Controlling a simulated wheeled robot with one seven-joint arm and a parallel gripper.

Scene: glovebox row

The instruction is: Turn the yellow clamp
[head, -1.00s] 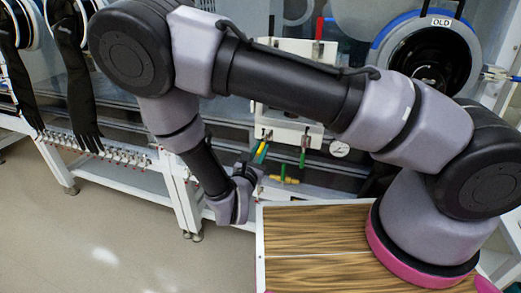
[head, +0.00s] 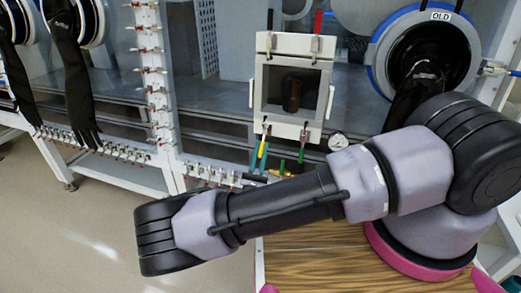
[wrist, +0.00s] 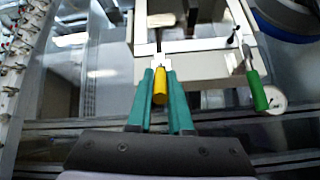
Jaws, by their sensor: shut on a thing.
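The yellow clamp (wrist: 160,86) hangs below the front edge of the white antechamber frame, its handle pointing down. My gripper (wrist: 160,78) has its two teal fingers closed on either side of this handle. In the head view the yellow clamp (head: 264,144) is small, at the lower left of the white frame (head: 261,108), with teal finger parts beside it. My forearm hides most of my gripper there. The green clamp (wrist: 256,90) hangs to the right, apart from my fingers; it also shows in the head view (head: 302,154).
A dark jar (head: 291,95) stands behind the square antechamber opening. A round gauge (head: 338,141) sits right of the green clamp. Red-handled valves (head: 158,92) line the post at left. A black glove (head: 72,85) hangs farther left.

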